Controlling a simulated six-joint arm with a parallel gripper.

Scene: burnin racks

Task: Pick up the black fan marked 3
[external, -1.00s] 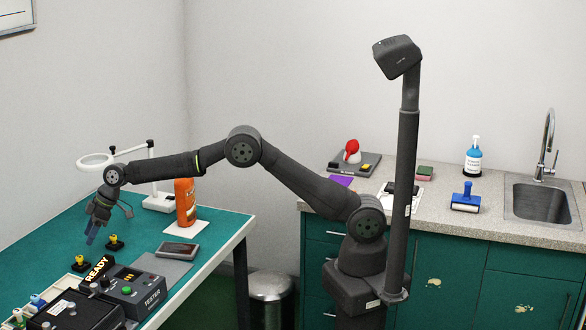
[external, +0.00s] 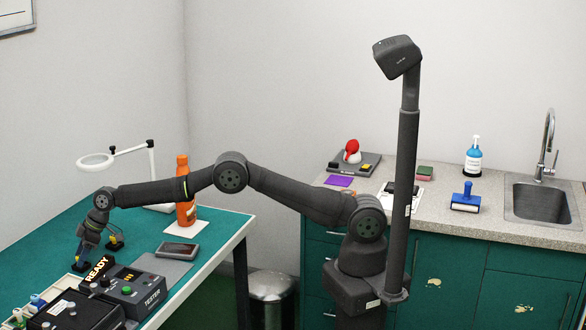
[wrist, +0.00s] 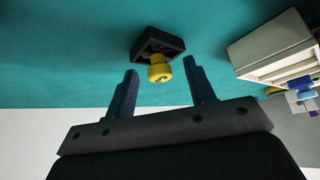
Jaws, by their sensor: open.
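A black fan with a square base and a yellow knob (wrist: 159,72) shows in the wrist view, ahead of and between my fingertips. A dark mark is on the knob, but I cannot read it as 3. My gripper (wrist: 160,68) is open and empty, its two blue fingers either side of the knob and apart from it. In the external view my gripper (external: 82,255) is low over the green table, at the nearer black fan (external: 80,267), which it partly hides. Another black fan with a yellow knob (external: 115,243) stands just behind and to the right.
A READY sign (external: 98,268) and a grey tester box (external: 138,292) stand close in front. A phone (external: 177,249), an orange bottle (external: 184,205) and a white ring magnifier (external: 95,161) are farther off. The table's left part is clear.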

